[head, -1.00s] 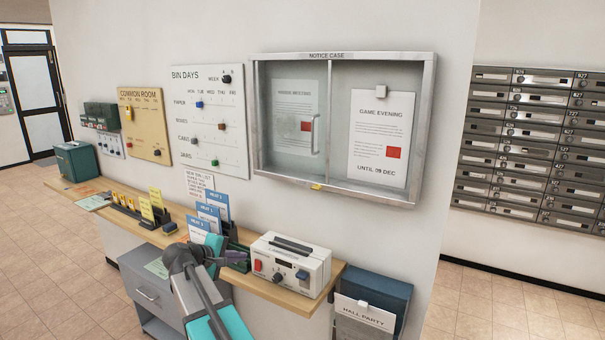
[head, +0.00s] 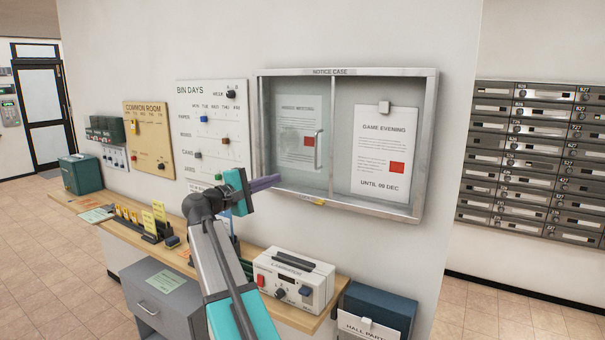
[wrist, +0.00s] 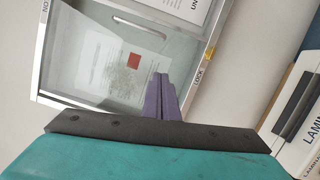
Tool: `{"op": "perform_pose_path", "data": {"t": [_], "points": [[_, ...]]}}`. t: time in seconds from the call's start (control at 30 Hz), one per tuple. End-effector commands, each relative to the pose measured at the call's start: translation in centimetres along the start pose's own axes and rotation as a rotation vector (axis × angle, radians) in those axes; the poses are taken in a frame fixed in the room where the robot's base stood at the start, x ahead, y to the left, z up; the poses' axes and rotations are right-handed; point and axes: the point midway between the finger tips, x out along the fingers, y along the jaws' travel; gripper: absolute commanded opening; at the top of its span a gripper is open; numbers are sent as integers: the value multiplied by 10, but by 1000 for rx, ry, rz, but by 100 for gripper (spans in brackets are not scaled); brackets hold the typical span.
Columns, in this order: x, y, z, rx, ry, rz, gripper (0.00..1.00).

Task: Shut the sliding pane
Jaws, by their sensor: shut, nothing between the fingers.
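The notice case (head: 346,72) hangs on the wall with a metal frame. Its sliding pane (head: 288,178) is a glass sheet with an upright bar handle (head: 317,150), and it covers the left half. The right half, with the Game Evening notice (head: 383,150), has no glass visible over it. My gripper (head: 278,180) is shut and empty, its purple fingers in front of the pane's lower left part. In the wrist view the fingers (wrist: 160,98) point toward the pane (wrist: 95,75), with the handle (wrist: 139,27) beyond them. I cannot tell whether they touch.
A yellow lock tag (head: 319,202) sits on the case's lower frame. Below, a wooden shelf (head: 75,202) carries a white laminator (head: 293,277) and card holders. The bin-days board (head: 212,95) hangs left of the case. Wall right of the case is clear.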

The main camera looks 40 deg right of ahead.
Motion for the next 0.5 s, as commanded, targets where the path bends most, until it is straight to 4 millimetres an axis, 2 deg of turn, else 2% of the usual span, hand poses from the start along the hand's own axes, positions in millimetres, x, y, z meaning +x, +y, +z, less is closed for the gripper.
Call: {"op": "perform_pose_path", "data": {"t": [0.27,0.5], "points": [[13,1,0,1,0,-1,0],[43,2,-1,0,0,-2,0]]}}
